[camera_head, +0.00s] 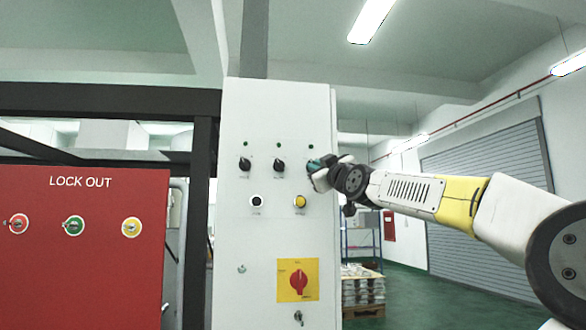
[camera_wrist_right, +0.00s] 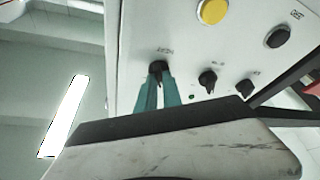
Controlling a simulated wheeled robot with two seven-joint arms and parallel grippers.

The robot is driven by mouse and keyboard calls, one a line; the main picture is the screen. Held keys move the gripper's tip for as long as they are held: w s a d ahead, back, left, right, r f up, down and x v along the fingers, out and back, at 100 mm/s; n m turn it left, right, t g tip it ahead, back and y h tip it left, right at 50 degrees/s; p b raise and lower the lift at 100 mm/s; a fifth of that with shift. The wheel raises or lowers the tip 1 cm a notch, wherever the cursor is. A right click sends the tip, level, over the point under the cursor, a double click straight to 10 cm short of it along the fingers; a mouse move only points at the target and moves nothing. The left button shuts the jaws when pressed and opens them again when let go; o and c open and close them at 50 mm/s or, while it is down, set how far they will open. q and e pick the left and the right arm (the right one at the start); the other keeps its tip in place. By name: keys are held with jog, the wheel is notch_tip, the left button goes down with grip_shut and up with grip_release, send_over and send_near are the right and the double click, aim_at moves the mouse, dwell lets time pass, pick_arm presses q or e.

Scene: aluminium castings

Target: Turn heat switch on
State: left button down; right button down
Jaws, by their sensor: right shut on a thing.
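The white control panel (camera_head: 277,220) stands upright in the middle of the head view. It has a row of black rotary switches, of which the left one (camera_head: 245,164) and the middle one (camera_head: 279,165) show in the head view. The rightmost switch (camera_wrist_right: 157,68) is between the teal fingers of my right gripper (camera_head: 313,167) and is hidden behind it in the head view. In the right wrist view, the fingers of my right gripper (camera_wrist_right: 158,92) are shut on this switch's knob. Its label is too small to read. My left gripper is not in view.
Below the switch row are a black button (camera_head: 257,201) and a yellow button (camera_head: 300,202). A red rotary handle (camera_head: 298,281) on a yellow plate is lower down. A red lock out board (camera_head: 82,250) is at the left. Loaded pallets (camera_head: 362,290) stand behind the panel.

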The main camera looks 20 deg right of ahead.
jog(key=m+h, duration=0.2)
jog(key=m, duration=0.3)
jog(key=m+g+h, duration=0.1)
jog(key=m+h, duration=0.2)
jog(key=m, duration=0.3)
jog(key=m+g+h, duration=0.1)
jog(key=m+h, duration=0.2)
jog(key=m, duration=0.2)
jog(key=shift+w+a+f+m, duration=0.15)
jog(key=shift+a+m, duration=0.2)
jog(key=shift+m, duration=0.35)
jog(key=c, duration=1.5)
grip_release()
jog(key=shift+h, duration=0.4)
jog(key=v, duration=0.7)
jog(key=shift+s+a, duration=0.25)
jog(key=shift+s, duration=0.15)
